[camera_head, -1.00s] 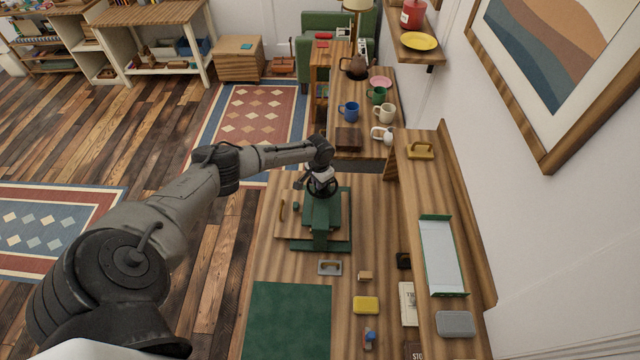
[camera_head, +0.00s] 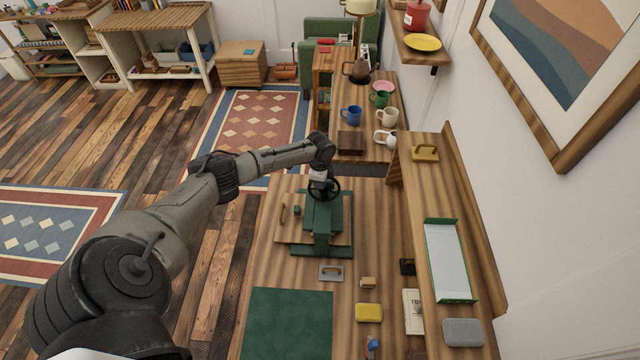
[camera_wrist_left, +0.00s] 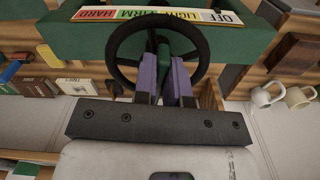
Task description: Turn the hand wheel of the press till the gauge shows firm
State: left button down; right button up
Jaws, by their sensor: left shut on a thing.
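The green press (camera_head: 321,225) stands on the plank bench, with its black hand wheel (camera_head: 330,190) at the far end. My left gripper (camera_head: 322,186) reaches down over the wheel from above. In the left wrist view its two purple fingers (camera_wrist_left: 166,60) are inside the ring of the black wheel (camera_wrist_left: 117,47), shut on it near the middle. The gauge strip (camera_wrist_left: 150,14) beyond the wheel has bands marked OFF, LIGHT, FIRM and HARD. I cannot make out a pointer on it. My right gripper is not in view.
A shelf with a green-ended tray (camera_head: 449,260) runs along the right. Mugs (camera_head: 351,115) stand on the table beyond.

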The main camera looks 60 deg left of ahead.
pick_arm(q)
jog(key=shift+w+a+m, duration=0.1)
jog(key=shift+m, duration=0.6)
jog(key=c, duration=1.2)
grip_release()
notch_tip(320, 180, up, 14)
jog(key=shift+f+b, duration=0.1)
jog(key=shift+b, duration=0.6)
